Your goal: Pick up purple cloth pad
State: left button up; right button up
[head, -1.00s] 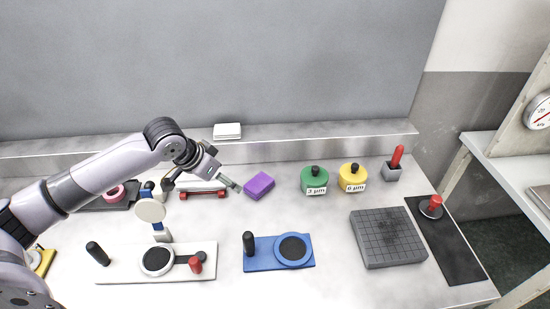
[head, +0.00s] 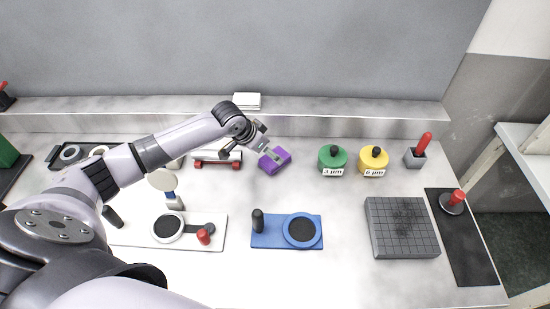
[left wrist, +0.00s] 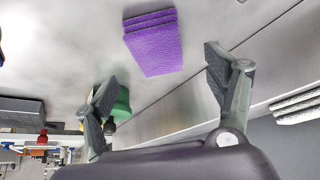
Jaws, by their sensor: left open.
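The purple cloth pad (head: 275,160) lies on the bench, left of the green pot. My left gripper (head: 270,153) is at the pad in the head view, its fingers overlapping the pad's upper side. In the left wrist view, the pad (left wrist: 154,45) shows as a layered purple block beyond the open fingertips of my left gripper (left wrist: 160,72). The pad lies ahead of the gap between the fingers, and nothing is held. I cannot tell whether a finger touches it. My right gripper is in neither view.
The green pot (head: 333,158) and yellow pot (head: 373,159) stand to the pad's right. A red-ended holder (head: 217,158) lies left of it. The blue plate fixture (head: 285,243) and white plate fixture (head: 135,233) sit nearer. A raised ledge (head: 330,113) runs behind.

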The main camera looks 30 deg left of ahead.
pick_arm(q)
jog(key=shift+w+d+f, duration=0.1)
jog(key=shift+w+f, duration=0.05)
jog(key=shift+f, duration=0.2)
jog(key=p+x, duration=0.1)
jog(key=x, duration=0.4)
jog(key=c, duration=1.3)
jog(key=shift+o, duration=0.2)
jog(key=shift+r, duration=0.1)
notch_tip(320, 180, up, 20)
jog(key=b, duration=0.2)
